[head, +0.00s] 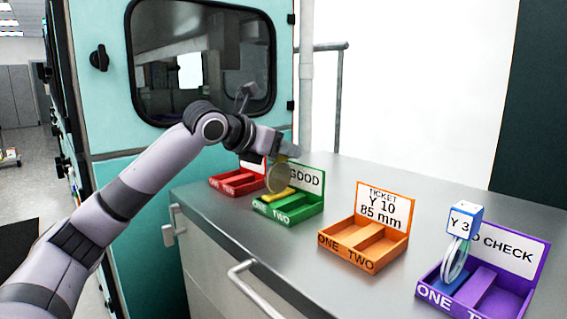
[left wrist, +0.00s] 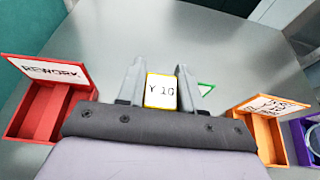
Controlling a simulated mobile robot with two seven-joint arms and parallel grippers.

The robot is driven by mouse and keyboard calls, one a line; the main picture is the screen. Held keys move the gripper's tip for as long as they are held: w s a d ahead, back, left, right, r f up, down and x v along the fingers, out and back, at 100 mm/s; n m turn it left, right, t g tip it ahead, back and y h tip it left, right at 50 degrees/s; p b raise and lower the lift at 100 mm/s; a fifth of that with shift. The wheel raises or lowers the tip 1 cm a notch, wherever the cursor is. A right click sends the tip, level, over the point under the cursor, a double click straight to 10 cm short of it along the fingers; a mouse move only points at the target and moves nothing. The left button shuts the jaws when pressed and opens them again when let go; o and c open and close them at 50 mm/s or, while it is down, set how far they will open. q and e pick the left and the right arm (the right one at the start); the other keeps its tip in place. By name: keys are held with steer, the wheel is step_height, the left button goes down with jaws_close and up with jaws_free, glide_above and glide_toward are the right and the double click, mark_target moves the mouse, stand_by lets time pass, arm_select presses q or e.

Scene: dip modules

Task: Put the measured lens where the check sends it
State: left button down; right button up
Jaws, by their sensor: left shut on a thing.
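My left gripper (head: 282,156) is shut on the yellow-based lens (head: 278,178). Its top block, marked Y 10, is between the fingers in the left wrist view (left wrist: 161,91). The lens is upright over the green GOOD tray (head: 300,211), its yellow foot at compartment ONE; whether it touches the floor I cannot tell. The orange tray (head: 348,260) has a ticket card (head: 384,210) reading Y 10, 85 mm, and both compartments look empty. My right gripper is not in view.
A red REWORK tray (left wrist: 62,113) stands left of the green one and looks empty. A purple CHECK tray (head: 507,301) at right holds a blue lens marked Y 3 (head: 455,258) in compartment ONE. The grey counter (head: 330,195) is clear between the trays.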

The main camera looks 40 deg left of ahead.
arm_select(q)
steer(key=shift+f, duration=0.75)
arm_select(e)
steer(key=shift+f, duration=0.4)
arm_select(q)
steer(key=shift+f, duration=0.15)
steer(key=c, duration=0.7)
jaws_free()
steer(key=shift+c, duration=0.2)
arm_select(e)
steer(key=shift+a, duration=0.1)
